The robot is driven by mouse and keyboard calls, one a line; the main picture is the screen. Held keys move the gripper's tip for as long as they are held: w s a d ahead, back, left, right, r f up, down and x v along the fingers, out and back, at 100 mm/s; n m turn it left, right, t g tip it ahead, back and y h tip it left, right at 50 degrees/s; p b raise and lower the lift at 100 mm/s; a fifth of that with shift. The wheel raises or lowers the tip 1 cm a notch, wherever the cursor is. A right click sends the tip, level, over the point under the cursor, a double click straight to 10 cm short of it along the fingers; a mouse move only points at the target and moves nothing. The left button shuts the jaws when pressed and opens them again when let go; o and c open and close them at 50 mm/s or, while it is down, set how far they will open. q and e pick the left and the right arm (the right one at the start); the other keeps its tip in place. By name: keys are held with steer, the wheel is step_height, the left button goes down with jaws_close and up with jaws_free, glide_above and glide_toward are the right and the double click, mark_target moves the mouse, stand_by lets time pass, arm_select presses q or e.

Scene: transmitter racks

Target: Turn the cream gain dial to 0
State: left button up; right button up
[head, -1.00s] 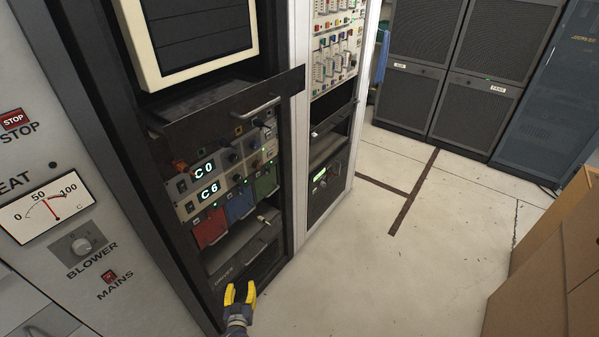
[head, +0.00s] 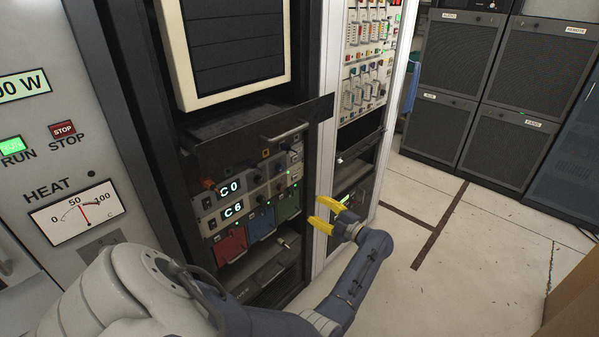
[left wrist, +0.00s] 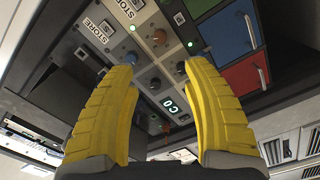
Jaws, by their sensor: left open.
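My left gripper (head: 315,211), with yellow fingers, is open and empty in front of the rack, right of the coloured modules. The left wrist view shows its spread fingers (left wrist: 159,68) with the dial panel beyond them, apart from it. In the head view, displays read C0 (head: 229,188) and C6 (head: 233,209). My right gripper is not in view.
A dark drawer front with a handle (head: 284,132) juts out above the dial panels. Red (head: 230,246), blue (head: 262,224) and green (head: 288,205) modules sit below them. A cardboard box (head: 577,305) stands at lower right. The floor between is clear.

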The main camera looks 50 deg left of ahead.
mark_target(283, 188)
arm_select(q)
steer(key=a, duration=1.1)
steer(key=s+a, duration=0.1)
steer(key=a, duration=0.5)
steer(key=shift+c, duration=0.4)
jaws_close()
